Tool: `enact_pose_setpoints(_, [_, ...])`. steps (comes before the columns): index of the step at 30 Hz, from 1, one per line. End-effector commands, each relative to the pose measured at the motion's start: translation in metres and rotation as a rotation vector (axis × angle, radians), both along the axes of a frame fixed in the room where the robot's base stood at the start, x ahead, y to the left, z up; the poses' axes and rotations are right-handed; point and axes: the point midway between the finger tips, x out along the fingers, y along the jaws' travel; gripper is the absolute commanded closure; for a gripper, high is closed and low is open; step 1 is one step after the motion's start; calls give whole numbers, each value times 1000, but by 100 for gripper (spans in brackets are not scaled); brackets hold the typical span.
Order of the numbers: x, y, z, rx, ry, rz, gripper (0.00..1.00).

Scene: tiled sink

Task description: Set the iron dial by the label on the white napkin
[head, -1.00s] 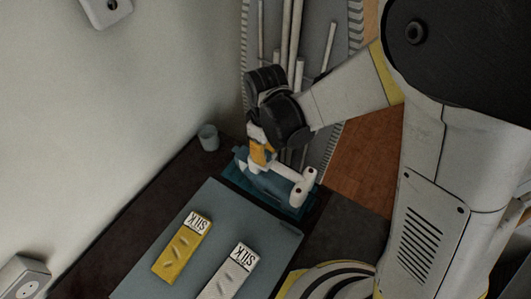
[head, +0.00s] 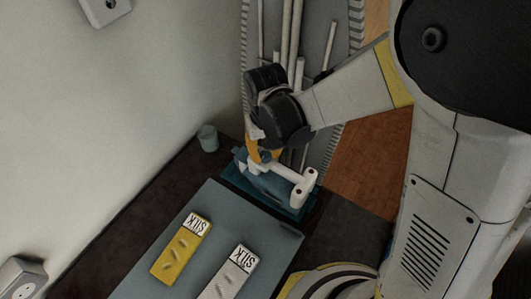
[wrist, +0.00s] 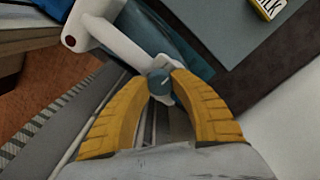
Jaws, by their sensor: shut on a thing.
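The iron (head: 270,184) is blue-grey with a white handle (head: 306,188) and sits on a teal base (head: 234,179) at the far end of the counter. Its small round blue-grey dial (wrist: 160,84) has a pale mark on its face. My gripper (head: 264,152) has yellow fingers. In the wrist view my gripper (wrist: 162,86) is shut on the dial, a fingertip on each side. The white napkin (head: 227,276) lies on a grey-blue board and its label (head: 243,257) reads SILK. The yellow napkin (head: 180,250) beside it also has a SILK label (head: 195,224).
The grey-blue board (head: 255,222) lies on the dark counter (head: 130,225). A small teal cup (head: 208,138) stands against the wall. Pale rods (head: 292,40) stand upright behind the iron. A wall socket (head: 24,279) is at the lower left.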

Motion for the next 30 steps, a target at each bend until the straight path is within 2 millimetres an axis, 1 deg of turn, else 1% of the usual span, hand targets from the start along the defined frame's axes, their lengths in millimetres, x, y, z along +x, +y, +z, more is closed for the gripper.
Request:
enact_pose_setpoints(15, [0,0,0,0,0,-18,100])
enact_pose_setpoints(16, [0,0,0,0,0,-17,63])
enact_pose_setpoints(17, [0,0,0,0,0,-17,54])
enact_pose_setpoints(18, [0,0,0,0,0,-17,48])
enact_pose_setpoints(26, [0,0,0,0,0,-17,48])
enact_pose_setpoints(29, [0,0,5,0,0,-17,48])
enact_pose_setpoints(30, [0,0,9,0,0,-17,48])
